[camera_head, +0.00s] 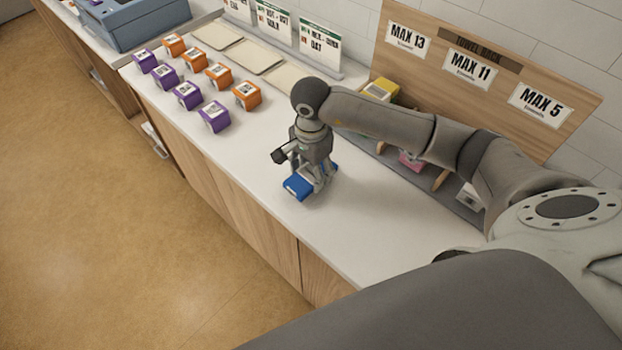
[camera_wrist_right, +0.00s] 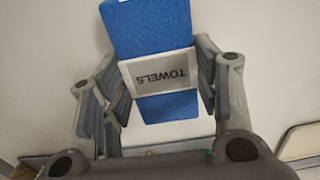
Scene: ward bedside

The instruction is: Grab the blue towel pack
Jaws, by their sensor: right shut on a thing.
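In the right wrist view the pack (camera_wrist_right: 150,28) is blue with a white band reading TOWELS. My right gripper (camera_wrist_right: 160,88) has its fingers on both sides of the pack at the white band, shut on it. I cannot tell whether the pack rests on the counter or is just above it. The left gripper is not in view.
Purple boxes (camera_head: 187,95) and orange boxes (camera_head: 218,75) stand in rows on the counter (camera_head: 240,155). Pale trays (camera_head: 258,56) lie behind them. A wooden towel rack (camera_head: 560,75) with MAX labels stands at the back right, with a yellow pack (camera_head: 381,88). Counter left of the gripper is clear.

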